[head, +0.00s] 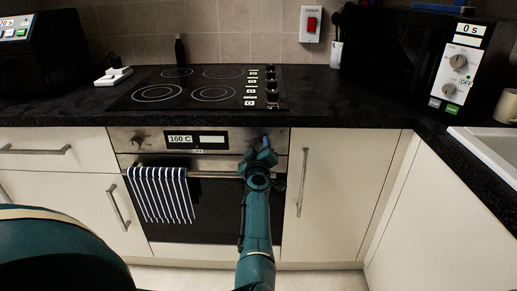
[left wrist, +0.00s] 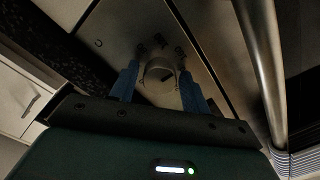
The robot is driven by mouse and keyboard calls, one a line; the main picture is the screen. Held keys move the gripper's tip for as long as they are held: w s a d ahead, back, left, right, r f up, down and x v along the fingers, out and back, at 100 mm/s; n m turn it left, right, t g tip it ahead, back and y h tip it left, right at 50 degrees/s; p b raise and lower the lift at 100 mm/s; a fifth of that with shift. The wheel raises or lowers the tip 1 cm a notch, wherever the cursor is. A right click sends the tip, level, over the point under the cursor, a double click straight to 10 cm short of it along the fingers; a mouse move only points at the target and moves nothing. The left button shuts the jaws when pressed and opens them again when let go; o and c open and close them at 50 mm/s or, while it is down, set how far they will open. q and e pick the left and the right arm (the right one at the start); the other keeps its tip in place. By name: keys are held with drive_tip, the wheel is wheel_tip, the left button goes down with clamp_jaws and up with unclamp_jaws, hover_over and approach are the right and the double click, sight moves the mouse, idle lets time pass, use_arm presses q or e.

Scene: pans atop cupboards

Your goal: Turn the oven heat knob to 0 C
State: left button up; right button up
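The oven (head: 220,223) is built in below the hob, and its display (head: 181,139) reads 160 C. One round knob (head: 139,138) is at the left of its control panel. A second knob lies behind my left gripper (head: 260,152) in the head view. In the left wrist view this round metallic knob (left wrist: 160,73) sits between the two blue fingers of my left gripper (left wrist: 160,88). The fingers are apart, one on each side of the knob, and I see no clear contact. My right gripper is not in view.
A striped towel (head: 161,193) hangs on the oven handle (head: 210,174), just below the panel. The black hob (head: 205,88) and worktop are above. A cupboard with a vertical handle (head: 302,182) is right of the oven. A microwave (head: 453,68) stands at the right.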

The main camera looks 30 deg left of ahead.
use_arm(q)
drive_tip(key=c, duration=0.7)
